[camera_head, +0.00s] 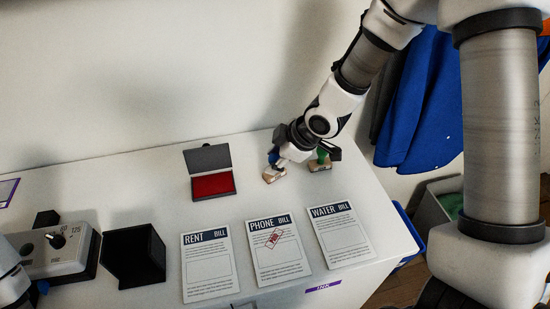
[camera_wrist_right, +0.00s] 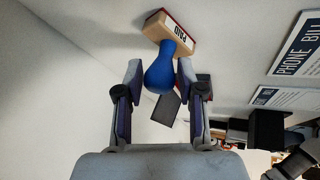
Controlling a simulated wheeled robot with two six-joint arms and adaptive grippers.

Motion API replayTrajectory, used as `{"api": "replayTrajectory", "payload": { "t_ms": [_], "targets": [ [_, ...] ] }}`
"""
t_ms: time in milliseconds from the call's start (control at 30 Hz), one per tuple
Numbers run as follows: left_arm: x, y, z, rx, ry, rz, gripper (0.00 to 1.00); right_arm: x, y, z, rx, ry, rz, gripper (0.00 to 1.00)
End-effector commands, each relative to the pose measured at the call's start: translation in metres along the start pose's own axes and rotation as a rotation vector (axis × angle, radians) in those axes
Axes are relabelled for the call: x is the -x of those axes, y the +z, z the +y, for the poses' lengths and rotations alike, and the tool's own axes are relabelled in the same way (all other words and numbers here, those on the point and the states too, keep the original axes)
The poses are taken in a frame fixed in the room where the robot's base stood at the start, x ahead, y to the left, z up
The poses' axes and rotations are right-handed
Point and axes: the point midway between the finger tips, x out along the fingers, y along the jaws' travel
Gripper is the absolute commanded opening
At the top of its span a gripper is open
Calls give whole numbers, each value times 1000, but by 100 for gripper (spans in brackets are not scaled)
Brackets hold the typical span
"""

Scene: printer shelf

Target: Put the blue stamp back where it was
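The blue stamp (camera_head: 269,176) has a wooden base and stands at the back of the white table, right of the ink pad; I cannot tell whether its base touches the tabletop. In the right wrist view the blue stamp (camera_wrist_right: 160,73) shows a round blue handle and a base marked PAID. My right gripper (camera_head: 281,157) reaches down over it. A green stamp (camera_head: 321,158) stands just to the right, partly behind the gripper.
An open red ink pad (camera_head: 213,184) lies left of the stamps. Rent (camera_head: 207,265), phone (camera_head: 279,252) and water (camera_head: 339,236) bills lie in front; the phone bill bears a red mark. A black box (camera_head: 133,256) and a grey device (camera_head: 62,255) stand at left. A wall is behind.

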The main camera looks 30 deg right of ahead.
Motion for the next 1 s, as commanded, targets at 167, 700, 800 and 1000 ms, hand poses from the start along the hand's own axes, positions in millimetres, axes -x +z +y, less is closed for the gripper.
{"api": "replayTrajectory", "payload": {
  "t_ms": [167, 700, 800, 1000],
  "targets": [
    [0, 0, 0, 0, 0, 0, 0, 0, 0, 0, 0, 0, 0, 54],
    [-8, 0, 0, 0, 0, 0, 0, 73, -3, 2, 0, 6, 9, 54],
    [-12, 0, 0, 0, 0, 0, 0, 97, -2, 1, 1, 4, 8, 54],
    [9, 0, 0, 0, 0, 1, 0, 124, -4, 2, 2, -1, 2, 54]
  ]
}}
